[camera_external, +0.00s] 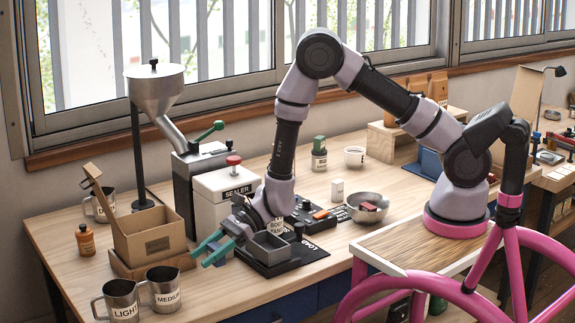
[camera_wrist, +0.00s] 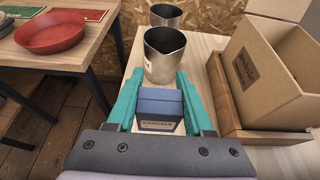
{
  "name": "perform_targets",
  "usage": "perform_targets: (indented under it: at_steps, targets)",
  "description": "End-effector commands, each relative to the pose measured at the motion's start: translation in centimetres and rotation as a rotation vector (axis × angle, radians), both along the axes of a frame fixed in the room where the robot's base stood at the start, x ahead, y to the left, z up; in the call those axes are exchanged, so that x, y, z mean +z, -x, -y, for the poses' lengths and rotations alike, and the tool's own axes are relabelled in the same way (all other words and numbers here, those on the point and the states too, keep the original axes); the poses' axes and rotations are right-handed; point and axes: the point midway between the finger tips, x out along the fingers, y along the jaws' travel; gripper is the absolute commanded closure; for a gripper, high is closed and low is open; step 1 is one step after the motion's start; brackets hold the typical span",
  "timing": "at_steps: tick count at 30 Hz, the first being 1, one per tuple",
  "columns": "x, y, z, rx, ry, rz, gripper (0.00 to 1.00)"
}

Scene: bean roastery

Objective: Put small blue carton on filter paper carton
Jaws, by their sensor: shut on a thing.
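The small blue carton (camera_wrist: 158,108) sits between the two teal fingers of my gripper (camera_wrist: 158,78) in the wrist view. The box also shows at the right of the wrist view (camera_wrist: 262,88), on a wooden base.
Two steel cups, marked LIGHT (camera_external: 121,299) and MEDIUM (camera_external: 164,289), stand at the table's front left. A brown bottle (camera_external: 85,239) is behind them. The white sealer (camera_external: 226,190) and a black scale-like device (camera_external: 285,257) with a grey tray are near my gripper.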

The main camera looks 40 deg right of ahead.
Motion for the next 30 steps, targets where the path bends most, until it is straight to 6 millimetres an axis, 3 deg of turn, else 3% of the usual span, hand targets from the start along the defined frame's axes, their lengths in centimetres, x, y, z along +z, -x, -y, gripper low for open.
perform_targets:
  at_steps: [3, 11, 14, 24, 30]
  targets:
    - [1.6, 0.0, 0.0, 0.0, 0.0, 0.001, 1.0]
    - [2.8, 0.0, 0.0, 0.0, 0.0, 0.0, 1.0]
    - [4.5, 0.0, -0.1, 0.001, -0.004, 0.002, 1.0]
    - [16.8, 0.0, 0.0, 0.0, -0.006, 0.006, 1.0]
    - [22.1, 0.0, 0.0, 0.0, -0.004, 0.003, 1.0]
